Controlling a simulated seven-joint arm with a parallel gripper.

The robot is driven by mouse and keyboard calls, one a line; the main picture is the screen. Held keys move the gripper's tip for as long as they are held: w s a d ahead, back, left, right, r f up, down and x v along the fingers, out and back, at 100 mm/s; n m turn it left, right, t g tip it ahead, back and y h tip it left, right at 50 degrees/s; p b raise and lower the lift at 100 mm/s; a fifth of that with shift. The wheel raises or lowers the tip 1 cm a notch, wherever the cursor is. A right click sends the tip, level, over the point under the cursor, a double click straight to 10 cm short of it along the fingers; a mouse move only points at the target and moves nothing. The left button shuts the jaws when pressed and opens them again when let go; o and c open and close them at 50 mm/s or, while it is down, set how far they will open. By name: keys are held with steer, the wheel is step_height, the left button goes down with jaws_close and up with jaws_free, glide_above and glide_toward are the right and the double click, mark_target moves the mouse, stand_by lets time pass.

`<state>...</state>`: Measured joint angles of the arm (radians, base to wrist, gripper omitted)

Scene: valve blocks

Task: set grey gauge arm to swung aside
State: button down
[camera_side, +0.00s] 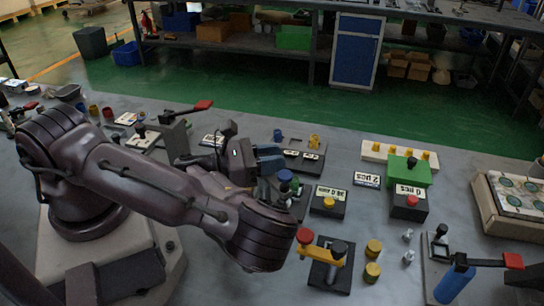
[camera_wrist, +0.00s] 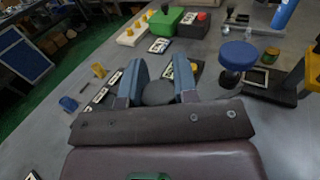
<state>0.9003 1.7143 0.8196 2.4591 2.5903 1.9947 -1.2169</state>
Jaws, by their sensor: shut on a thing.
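In the wrist view, my gripper (camera_wrist: 158,82) has its two blue fingers on either side of a dark grey rounded piece (camera_wrist: 157,93), which appears to be part of the grey gauge arm. The fingers are shut on it. The rest of the gauge arm and its base are hidden by my gripper and wrist. In the side view, my gripper (camera_side: 268,158) is low over the middle of the bench, beside a dark block. The held piece cannot be made out clearly there.
A blue knob (camera_side: 285,176) stands close by my gripper. A black box with a yellow button (camera_side: 328,202) is to its right, and a yellow lever with a red knob (camera_side: 320,248) is nearer the front. A green block (camera_side: 405,170) stands further right.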

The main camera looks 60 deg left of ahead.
steer(key=shift+s+m+h, duration=0.1)
steer(key=shift+m+h, duration=0.2)
steer(key=shift+h, duration=0.1)
steer(key=c, duration=0.9)
jaws_free()
steer(key=shift+n+y, duration=0.4)
steer(key=shift+y, duration=0.2)
